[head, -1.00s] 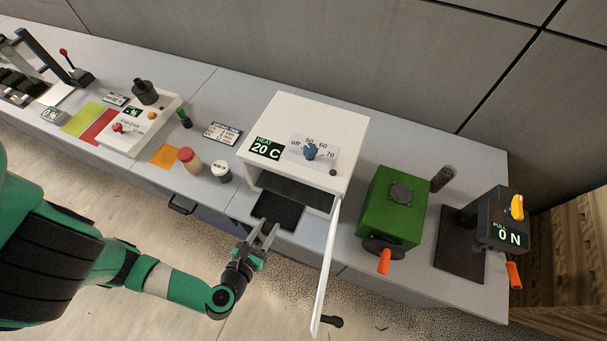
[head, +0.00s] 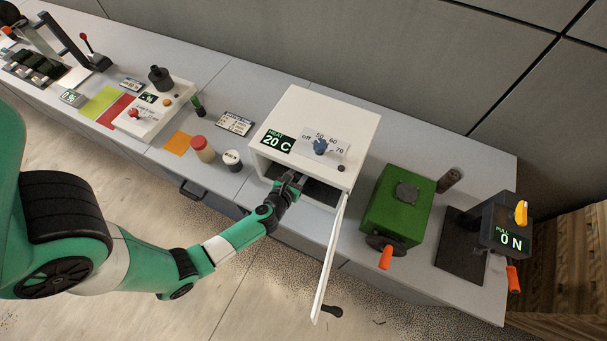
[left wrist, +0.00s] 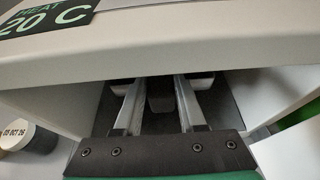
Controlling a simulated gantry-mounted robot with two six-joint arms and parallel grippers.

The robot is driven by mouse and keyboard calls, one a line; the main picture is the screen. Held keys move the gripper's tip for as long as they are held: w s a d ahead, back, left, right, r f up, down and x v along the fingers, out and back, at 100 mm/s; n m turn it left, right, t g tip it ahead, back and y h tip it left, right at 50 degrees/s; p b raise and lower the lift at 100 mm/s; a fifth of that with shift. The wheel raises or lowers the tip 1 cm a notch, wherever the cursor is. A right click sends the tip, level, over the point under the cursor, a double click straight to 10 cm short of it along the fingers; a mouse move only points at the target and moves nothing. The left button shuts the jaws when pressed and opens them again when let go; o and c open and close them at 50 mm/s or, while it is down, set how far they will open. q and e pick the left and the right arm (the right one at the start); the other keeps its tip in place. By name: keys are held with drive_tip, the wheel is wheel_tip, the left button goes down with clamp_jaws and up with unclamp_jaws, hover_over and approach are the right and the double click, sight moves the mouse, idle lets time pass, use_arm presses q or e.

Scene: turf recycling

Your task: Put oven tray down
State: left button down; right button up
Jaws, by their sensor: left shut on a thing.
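The white oven (head: 310,108) stands on the counter with its door (head: 331,262) swung open towards the front right. My left gripper (head: 296,181) reaches in through the oven's front opening. In the left wrist view my left gripper (left wrist: 160,92) has its two pale fingers on either side of a dark tab of the oven tray (left wrist: 160,98), held under the oven's top edge. The oven tray is inside the oven; the arm and oven top hide much of it, and I cannot tell whether it rests on the oven floor. My right gripper is not in view.
The green crank box (head: 395,205) and the pull tester (head: 490,235) stand right of the open door. A red-capped jar (head: 202,149) and a white-lidded jar (head: 232,160) stand left of the oven. The floor in front of the counter is clear.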

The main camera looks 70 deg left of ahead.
use_arm(q)
drive_tip(key=shift+w+a, duration=0.7)
drive_tip(key=f+b, duration=0.2)
drive_tip(key=f, duration=0.1)
drive_tip(key=shift+s+d+f+b, duration=0.2)
drive_tip(key=shift+b, duration=0.15)
wheel_tip(320, 180, down, 4)
drive_tip(key=b, duration=0.3)
drive_tip(key=shift+w+a, duration=0.15)
drive_tip(key=shift+w, duration=0.05)
drive_tip(key=shift+r, duration=0.2)
drive_tip(key=shift+f, duration=0.15)
drive_tip(key=shift+c, duration=2.4)
unclamp_jaws()
